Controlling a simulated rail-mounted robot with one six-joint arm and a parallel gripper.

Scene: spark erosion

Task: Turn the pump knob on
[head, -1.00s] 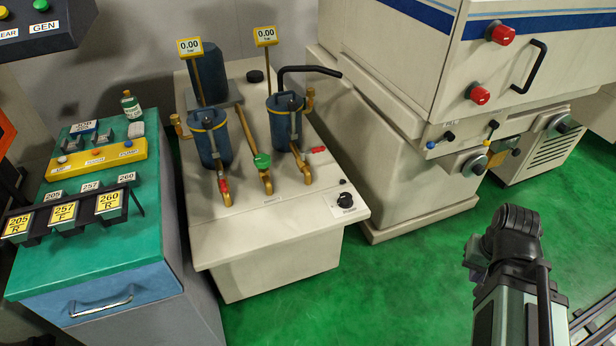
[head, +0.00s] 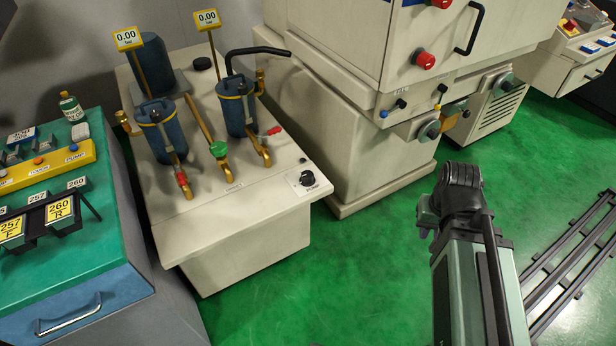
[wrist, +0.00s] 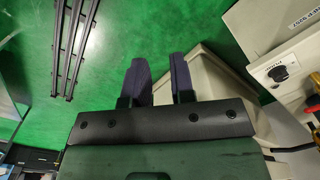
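The pump knob (head: 307,178) is a black round knob on a white plate at the front right corner of the cream pump unit (head: 240,205). In the wrist view the knob (wrist: 278,73) shows at the upper right, on its white plate. My gripper (wrist: 160,70) shows two dark fingers with a clear gap between them and nothing held. It is to the left of the knob in that view and apart from it. In the head view my arm stands over the green floor, right of the pump unit; the fingers cannot be made out there.
Two blue filter canisters (head: 160,130) with pipes and gauges reading 0.00 stand on the pump unit. A large cream machine (head: 350,130) with red buttons stands behind to the right. A teal-topped cabinet (head: 90,235) is at left. Green floor (head: 360,270) lies open in front; dark rails (head: 570,260) run at right.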

